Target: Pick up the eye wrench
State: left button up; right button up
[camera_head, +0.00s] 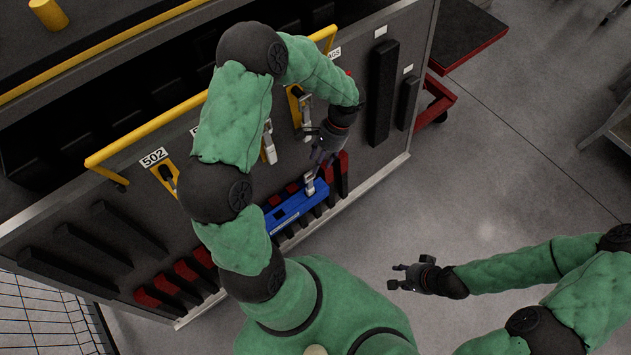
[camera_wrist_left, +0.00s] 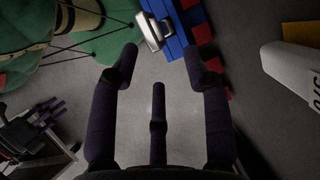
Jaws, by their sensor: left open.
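A silver metal piece (camera_head: 310,187) sits at the end of a blue holder (camera_head: 290,210) low on the panel. It may be the eye wrench; its full shape is not clear. The left wrist view shows the silver piece (camera_wrist_left: 153,32) against blue blocks (camera_wrist_left: 176,43) at the top. My left gripper (camera_head: 322,158) is just above the silver piece in the head view. In the left wrist view its fingers (camera_wrist_left: 161,60) are spread and empty, apart from the piece. My right gripper (camera_head: 396,277) is open and empty over the floor at the right.
The dark panel carries yellow holders (camera_head: 165,172) with metal parts, a yellow rail (camera_head: 140,136) and black bars (camera_head: 382,92). Red and black blocks (camera_head: 180,275) line its lower edge. A red cart (camera_head: 465,35) stands at upper right. Grey floor (camera_head: 500,170) is clear.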

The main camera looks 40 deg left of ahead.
aim_at(314, 176)
pick_arm(q)
jog(key=b+x, duration=0.2)
jog(key=x, duration=0.3)
jog(key=shift+s+f, duration=0.15)
jog(key=shift+f, duration=0.15)
jog(key=b+x, duration=0.2)
jog(key=x, duration=0.3)
jog(key=shift+d+f, duration=0.1)
grip_shut()
